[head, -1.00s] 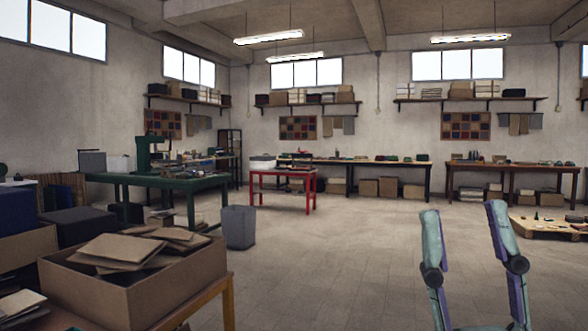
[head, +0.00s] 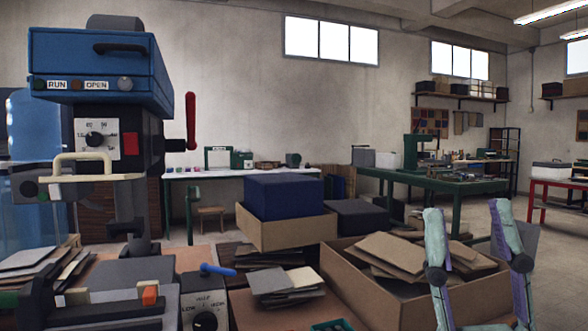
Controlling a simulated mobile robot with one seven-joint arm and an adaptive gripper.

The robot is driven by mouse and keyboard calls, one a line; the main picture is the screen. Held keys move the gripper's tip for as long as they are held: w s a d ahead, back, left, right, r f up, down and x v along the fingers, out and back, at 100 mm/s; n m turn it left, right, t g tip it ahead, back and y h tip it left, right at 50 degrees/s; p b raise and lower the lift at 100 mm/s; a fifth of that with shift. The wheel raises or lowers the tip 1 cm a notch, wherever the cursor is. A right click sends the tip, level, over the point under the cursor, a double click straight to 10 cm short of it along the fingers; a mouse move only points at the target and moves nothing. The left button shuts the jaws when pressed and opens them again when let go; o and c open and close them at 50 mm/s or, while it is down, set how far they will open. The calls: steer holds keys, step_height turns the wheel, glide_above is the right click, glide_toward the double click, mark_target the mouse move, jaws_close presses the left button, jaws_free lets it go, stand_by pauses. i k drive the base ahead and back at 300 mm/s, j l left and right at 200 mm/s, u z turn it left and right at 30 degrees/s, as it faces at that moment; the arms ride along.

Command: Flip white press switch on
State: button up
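A press with a blue head (head: 98,65) stands at the left of the head view, with RUN and OPEN labels on its front. Below the head is a dark panel with a white dial (head: 97,136) and a red rectangular piece (head: 131,145). Lower down, an orange piece on a small white block (head: 150,294) sits near the base. I cannot tell which of these is the white press switch, or its state. My gripper (head: 466,208) is at the lower right, its two fingers apart and empty, well away from the press.
An open cardboard box (head: 374,294) of brown sheets is behind my gripper. A blue box (head: 284,196) sits on a carton left of it. A red lever (head: 191,121) and a blue-handled lever (head: 218,270) stick out near the press. Clear floor shows at the far right.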

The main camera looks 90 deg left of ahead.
mark_target(54, 189)
steer(key=u, duration=2.1)
steer(key=j+u, duration=0.15)
steer(key=u, duration=0.3)
steer(key=k+j+u, duration=0.1)
steer(key=u, duration=0.35)
steer(key=j, duration=1.05)
